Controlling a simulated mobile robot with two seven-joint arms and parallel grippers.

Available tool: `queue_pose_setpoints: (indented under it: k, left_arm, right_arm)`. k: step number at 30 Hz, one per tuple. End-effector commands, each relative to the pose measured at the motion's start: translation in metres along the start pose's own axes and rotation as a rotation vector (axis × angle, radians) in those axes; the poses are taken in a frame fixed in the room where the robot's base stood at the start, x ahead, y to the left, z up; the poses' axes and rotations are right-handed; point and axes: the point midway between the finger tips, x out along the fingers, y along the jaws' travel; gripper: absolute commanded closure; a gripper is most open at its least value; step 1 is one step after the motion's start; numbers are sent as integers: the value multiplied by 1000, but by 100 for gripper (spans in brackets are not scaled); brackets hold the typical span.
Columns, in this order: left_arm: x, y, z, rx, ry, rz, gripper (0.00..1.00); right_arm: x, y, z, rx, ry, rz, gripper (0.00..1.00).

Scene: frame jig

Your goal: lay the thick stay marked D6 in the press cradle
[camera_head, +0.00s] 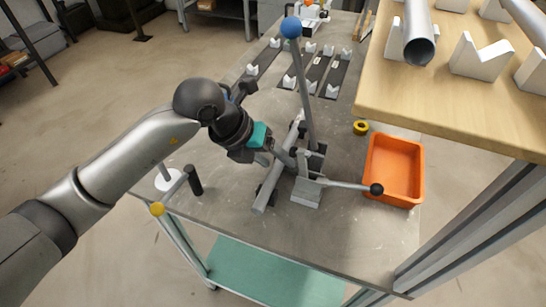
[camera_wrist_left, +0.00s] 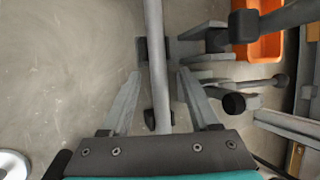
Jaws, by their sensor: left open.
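A long grey round bar, which looks like the thick stay (camera_head: 265,194), lies slanting beside the press (camera_head: 309,188). No D6 mark is readable. It appears to rest on dark supports of the press cradle (camera_head: 260,188); exact seating is hard to tell. In the left wrist view the bar (camera_wrist_left: 155,50) runs lengthwise between the fingers, over dark blocks (camera_wrist_left: 143,50). My left gripper (camera_head: 270,156) is at the bar's middle; its open fingers (camera_wrist_left: 160,76) stand on either side with gaps. My right gripper is not in view.
The press has a tall lever with a blue ball (camera_head: 291,27) and a side handle with a black knob (camera_head: 376,189). An orange bin (camera_head: 394,170) and yellow ring (camera_head: 360,128) are right. A wooden shelf (camera_head: 440,100) overhangs the right. The table's front left is mostly clear.

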Motion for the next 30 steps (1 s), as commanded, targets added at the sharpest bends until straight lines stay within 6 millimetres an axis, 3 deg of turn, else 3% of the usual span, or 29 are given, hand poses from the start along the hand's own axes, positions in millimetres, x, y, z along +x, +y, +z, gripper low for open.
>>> queue_pose_setpoints:
  k: [4,8,21,30]
  left_arm:
    - [-3,0,0,0,0,1,38]
    - [-19,1,1,0,-3,2,38]
    - [-120,0,1,1,-4,3,38]
    - [-151,0,0,0,-2,1,38]
  right_arm:
    - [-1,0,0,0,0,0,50]
    - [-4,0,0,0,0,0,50]
    - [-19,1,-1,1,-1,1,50]
    - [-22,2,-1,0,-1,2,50]
